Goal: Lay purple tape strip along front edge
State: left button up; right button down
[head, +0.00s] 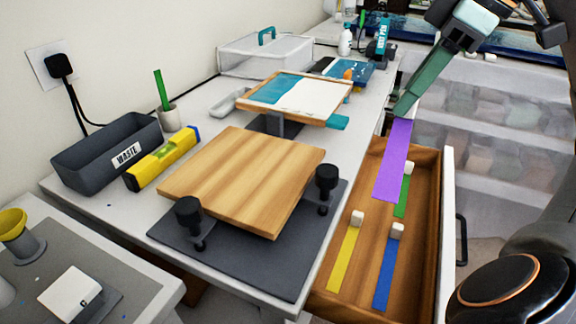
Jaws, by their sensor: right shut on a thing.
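My right gripper (406,104) comes in from the top right and is shut on the upper end of the purple tape strip (396,160). The strip hangs down above the open drawer, tilted slightly. It hides part of the drawer and part of the green strip. A wooden board (243,178) sits raised on a dark grey mat with black knob supports at two corners. I cannot tell which of its edges counts as the front. No tape shows on its top or on its visible side faces. My left gripper is not in view.
The open wooden drawer (312,302) holds yellow (344,262), blue (384,275) and green (402,197) strips with white end blocks. Black knobs (190,213) (326,178) rise beside the board. A yellow level (163,160) and waste bin (100,150) stand left. A painted panel (295,95) is behind.

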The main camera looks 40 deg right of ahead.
jog(key=shift+w+r+p, duration=0.15)
jog(key=shift+w+p, duration=0.1)
jog(key=shift+p, duration=0.2)
jog(key=w+a+f+p, duration=0.2)
jog(key=w+p, duration=0.3)
jog(key=p, duration=0.4)
send_near(304, 157)
jog(key=shift+w+a+f, duration=0.4)
jog(key=shift+w+f, duration=0.1)
jog(key=shift+f, duration=0.2)
jog(key=shift+w+f, duration=0.25)
jog(key=shift+f, duration=0.15)
notch_tip(304, 157, down, 3)
jog(key=shift+w+a+f+b, duration=0.1)
jog(key=shift+f+b, duration=0.1)
jog(key=shift+b, duration=0.5)
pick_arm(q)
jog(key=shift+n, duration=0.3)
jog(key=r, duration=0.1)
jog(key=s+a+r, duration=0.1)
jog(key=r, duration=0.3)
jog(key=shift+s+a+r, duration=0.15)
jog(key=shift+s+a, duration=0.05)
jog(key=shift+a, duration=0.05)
